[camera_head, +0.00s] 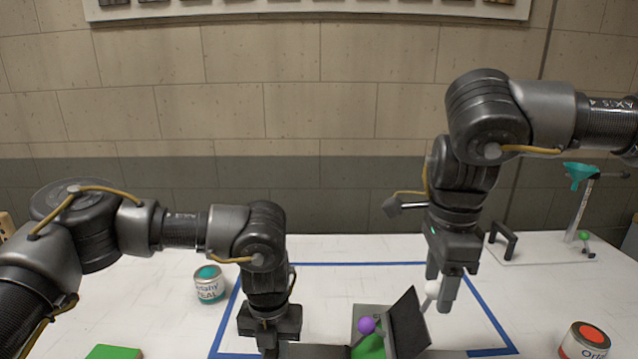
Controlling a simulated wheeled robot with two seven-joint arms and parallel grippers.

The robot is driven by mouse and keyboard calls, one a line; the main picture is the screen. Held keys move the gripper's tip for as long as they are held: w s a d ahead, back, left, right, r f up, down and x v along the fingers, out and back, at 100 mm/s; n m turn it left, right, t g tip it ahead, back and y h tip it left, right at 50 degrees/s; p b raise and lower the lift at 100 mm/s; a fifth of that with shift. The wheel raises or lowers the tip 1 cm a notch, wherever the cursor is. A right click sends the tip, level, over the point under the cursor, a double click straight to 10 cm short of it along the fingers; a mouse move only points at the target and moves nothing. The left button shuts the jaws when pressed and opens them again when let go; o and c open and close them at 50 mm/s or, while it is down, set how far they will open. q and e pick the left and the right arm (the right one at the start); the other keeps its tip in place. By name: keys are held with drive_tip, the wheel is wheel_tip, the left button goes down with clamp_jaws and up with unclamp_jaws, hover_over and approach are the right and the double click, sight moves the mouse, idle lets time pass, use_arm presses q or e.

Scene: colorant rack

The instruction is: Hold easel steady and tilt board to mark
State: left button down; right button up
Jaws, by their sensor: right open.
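The easel (368,311) stands low at the bottom centre, with a grey part and a green part, cut off by the picture's edge. A dark board (408,322) leans on its right side. A white ball (432,288) on a short stem is at the board's right. My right gripper (440,292) is open, pointing down, with its fingers around or just beside the white ball; I cannot tell which. My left gripper (268,345) points down left of the easel; its fingertips are hardly visible.
Blue tape (350,264) frames the work area on the white table (170,320). A can with a teal top (209,284) stands left, and one with an orange-red top (585,340) right. A green block (114,352) is at front left. A stand with a teal funnel (580,172) is at back right.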

wheel_tip(320, 180, up, 10)
drive_tip(key=shift+f, duration=0.2)
use_arm(q)
drive_tip(key=c, duration=1.1)
unclamp_jaws()
drive_tip(key=shift+d, duration=0.1)
